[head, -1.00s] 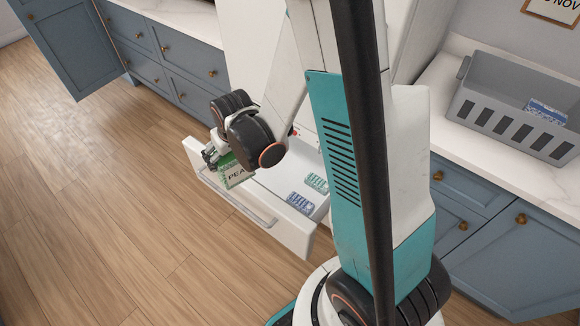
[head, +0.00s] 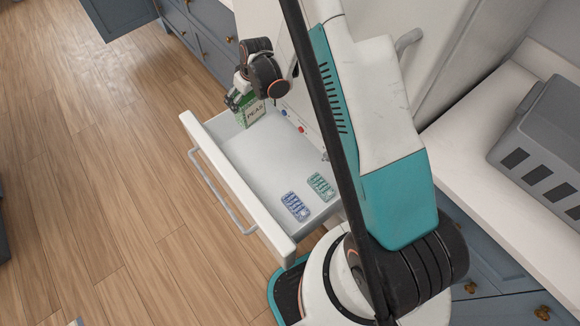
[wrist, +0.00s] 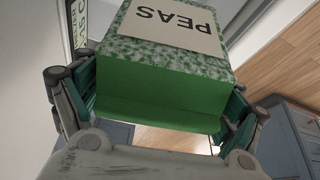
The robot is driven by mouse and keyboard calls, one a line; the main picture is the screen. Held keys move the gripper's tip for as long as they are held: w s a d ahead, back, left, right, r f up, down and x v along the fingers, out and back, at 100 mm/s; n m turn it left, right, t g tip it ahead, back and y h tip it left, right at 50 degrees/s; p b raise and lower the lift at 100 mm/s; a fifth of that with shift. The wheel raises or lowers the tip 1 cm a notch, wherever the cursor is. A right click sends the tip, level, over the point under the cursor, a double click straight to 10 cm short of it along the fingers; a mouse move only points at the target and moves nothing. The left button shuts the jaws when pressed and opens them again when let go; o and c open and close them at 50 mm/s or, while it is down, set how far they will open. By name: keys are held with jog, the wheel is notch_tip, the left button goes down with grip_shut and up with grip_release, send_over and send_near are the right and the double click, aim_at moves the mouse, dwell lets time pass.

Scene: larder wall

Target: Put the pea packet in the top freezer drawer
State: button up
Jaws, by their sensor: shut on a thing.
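The pea packet (head: 253,112) is a green box with a pale PEAS label. My gripper (head: 236,99) is shut on it, and the wrist view shows a finger at each side of the packet (wrist: 160,90). The packet is upright at the back left end of the open white drawer (head: 203,140). I cannot tell whether its base touches the drawer floor. The drawer is pulled out from a white appliance and its handle faces left. Part of the drawer is hidden behind my arm.
A blue tray (head: 295,206) and a green tray (head: 321,186), both small and patterned, lie at the drawer's near end. The drawer's middle floor is clear. A grey crate (head: 545,140) stands on the right counter (head: 470,150). Blue cabinets (head: 205,30) line the back.

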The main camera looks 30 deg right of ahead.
jog(key=w+f+n+b, duration=0.25)
jog(key=w+f, duration=0.35)
jog(key=f, duration=0.5)
notch_tip(320, 180, down, 20)
jog(key=y+b, duration=0.1)
jog(key=b, duration=0.4)
jog(key=shift+w+a+r+b, duration=0.15)
jog(key=shift+a+r+b, duration=0.1)
jog(key=shift+b, duration=0.1)
jog(key=shift+f, duration=0.15)
jog(key=o, duration=1.3)
